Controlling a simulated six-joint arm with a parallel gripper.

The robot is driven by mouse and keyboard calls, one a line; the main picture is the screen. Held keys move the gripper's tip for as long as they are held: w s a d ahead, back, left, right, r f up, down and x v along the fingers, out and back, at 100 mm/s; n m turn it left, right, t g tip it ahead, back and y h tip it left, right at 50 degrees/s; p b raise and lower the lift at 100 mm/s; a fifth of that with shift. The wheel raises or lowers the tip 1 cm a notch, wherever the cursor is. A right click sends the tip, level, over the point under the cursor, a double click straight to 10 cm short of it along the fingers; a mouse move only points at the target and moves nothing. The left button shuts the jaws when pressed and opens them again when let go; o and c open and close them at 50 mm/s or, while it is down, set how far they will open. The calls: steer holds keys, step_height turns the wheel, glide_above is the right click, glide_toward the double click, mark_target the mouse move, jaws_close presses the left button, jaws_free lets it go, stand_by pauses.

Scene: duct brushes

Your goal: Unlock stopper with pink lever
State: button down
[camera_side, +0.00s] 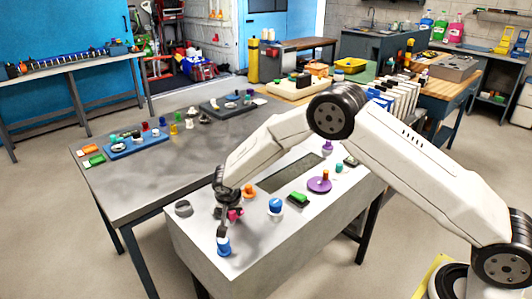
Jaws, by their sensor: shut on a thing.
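The pink lever (236,214) is a small pink piece on the white-topped bench, close against my gripper and partly hidden by it. My gripper (228,213) points down over the front left part of this bench and is shut on the pink lever. The fingertips are small and dark here, so the exact grip is hard to make out. I cannot tell which piece is the stopper.
A blue knob (223,245) stands just in front of my gripper. An orange piece (248,191), a blue cap (275,204), a green block (298,198) and a purple disc (319,184) stand to the right. A rectangular opening (289,173) lies behind them.

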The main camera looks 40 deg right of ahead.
steer(key=shift+c, duration=1.6)
jaws_free()
steer(key=shift+r, duration=0.15)
steer(key=v, duration=0.7)
steer(key=shift+r, duration=0.25)
steer(key=shift+s, duration=0.2)
steer(key=s+d+r+n+y, duration=0.1)
steer(key=s+d+r+n, duration=0.1)
steer(key=s, duration=0.7)
steer(key=s+d+r+n+y, duration=0.1)
steer(key=s+d+r+n, duration=0.1)
steer(key=s, duration=0.6)
steer(key=s+d+r+n+y, duration=0.1)
steer(key=s+d+n, duration=0.3)
steer(key=s, duration=0.5)
steer(key=shift+s+d+r+n+g, duration=0.3)
steer(key=shift+s+d+r+g, duration=0.1)
steer(key=shift+d+r, duration=0.15)
